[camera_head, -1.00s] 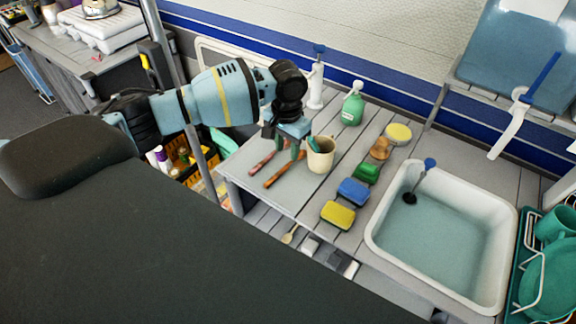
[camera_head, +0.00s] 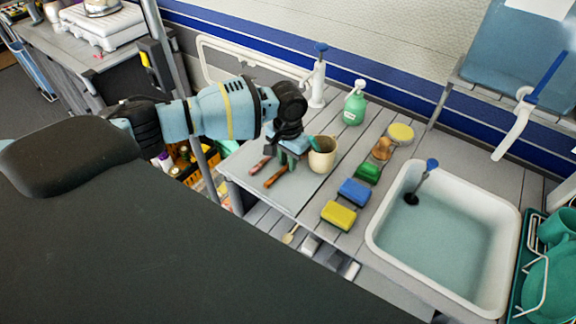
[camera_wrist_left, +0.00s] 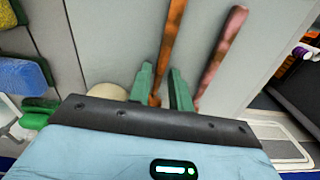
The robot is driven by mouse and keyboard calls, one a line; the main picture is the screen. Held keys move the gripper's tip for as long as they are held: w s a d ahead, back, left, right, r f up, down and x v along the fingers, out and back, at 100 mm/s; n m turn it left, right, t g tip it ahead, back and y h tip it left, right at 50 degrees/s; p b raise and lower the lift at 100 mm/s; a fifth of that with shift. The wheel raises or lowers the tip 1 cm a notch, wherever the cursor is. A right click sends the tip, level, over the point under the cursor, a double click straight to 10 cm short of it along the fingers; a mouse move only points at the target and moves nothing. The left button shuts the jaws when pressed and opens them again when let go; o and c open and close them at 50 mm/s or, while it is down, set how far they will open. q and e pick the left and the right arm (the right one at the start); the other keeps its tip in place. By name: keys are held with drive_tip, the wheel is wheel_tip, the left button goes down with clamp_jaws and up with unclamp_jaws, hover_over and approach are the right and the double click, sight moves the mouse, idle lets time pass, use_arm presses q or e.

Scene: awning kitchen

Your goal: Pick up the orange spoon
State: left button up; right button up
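An orange-brown spoon handle (camera_head: 275,179) lies on the grey counter beside a cream cup; its far end is hidden by my gripper. It also shows in the left wrist view (camera_wrist_left: 172,42), running down between my fingers. My left gripper (camera_head: 290,158) is low over the counter, pointing down at the handle. In the left wrist view its green fingers (camera_wrist_left: 162,88) are apart, one on each side of the orange handle, with a gap on the right side. The gripper is open. My right gripper is not in view.
A pinkish handle (camera_head: 260,165) lies close beside the orange one. The cream cup (camera_head: 325,160) stands just right of my gripper. Yellow (camera_head: 338,216) and blue (camera_head: 354,192) sponges, a green soap bottle (camera_head: 354,104) and the sink (camera_head: 378,230) are further right.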

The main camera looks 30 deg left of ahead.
use_arm(q)
clamp_jaws()
wheel_tip(320, 180, up, 10)
drive_tip(key=shift+p, duration=0.35)
